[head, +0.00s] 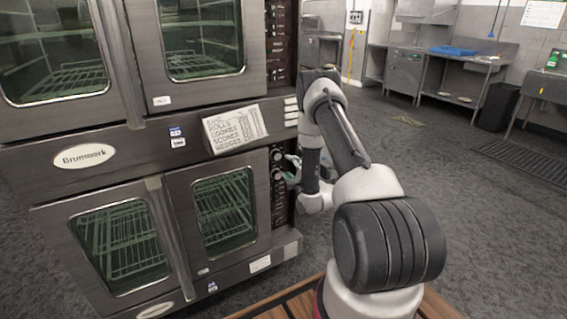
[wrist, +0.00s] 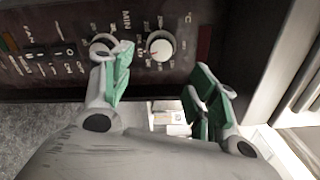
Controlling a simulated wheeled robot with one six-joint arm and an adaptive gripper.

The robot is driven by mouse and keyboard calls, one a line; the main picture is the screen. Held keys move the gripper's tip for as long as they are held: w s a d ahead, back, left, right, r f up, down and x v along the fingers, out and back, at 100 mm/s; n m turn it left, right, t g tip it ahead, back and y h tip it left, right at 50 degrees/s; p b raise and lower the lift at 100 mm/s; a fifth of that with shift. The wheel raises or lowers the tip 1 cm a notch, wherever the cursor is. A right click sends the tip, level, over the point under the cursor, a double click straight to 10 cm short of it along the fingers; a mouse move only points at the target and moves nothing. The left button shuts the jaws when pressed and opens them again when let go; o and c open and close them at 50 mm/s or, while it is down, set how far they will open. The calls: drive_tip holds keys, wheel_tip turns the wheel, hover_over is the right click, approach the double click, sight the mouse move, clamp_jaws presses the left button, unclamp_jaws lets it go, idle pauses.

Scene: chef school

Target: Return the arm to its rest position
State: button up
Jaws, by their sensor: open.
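My arm reaches forward to the front of a double-stack steel oven. My gripper (head: 292,168) is at the lower oven's dark control panel (head: 279,200), partly hidden behind my arm in the head view. In the wrist view my gripper (wrist: 163,76) is open, its two green-padded fingers spread apart with nothing between them. Two round knobs on the panel lie just beyond the fingers: a left knob (wrist: 101,44), close to the left finger, and a white-faced right knob (wrist: 160,46) seen between them. I cannot tell whether the left finger touches its knob.
The lower oven's glass doors (head: 224,210) are shut, with racks inside. A handwritten sign (head: 235,127) is on the oven front above the panel. A wooden slatted surface (head: 300,303) is beneath my base.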

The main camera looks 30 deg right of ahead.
drive_tip(key=s, duration=0.2)
drive_tip(key=shift+s, duration=0.3)
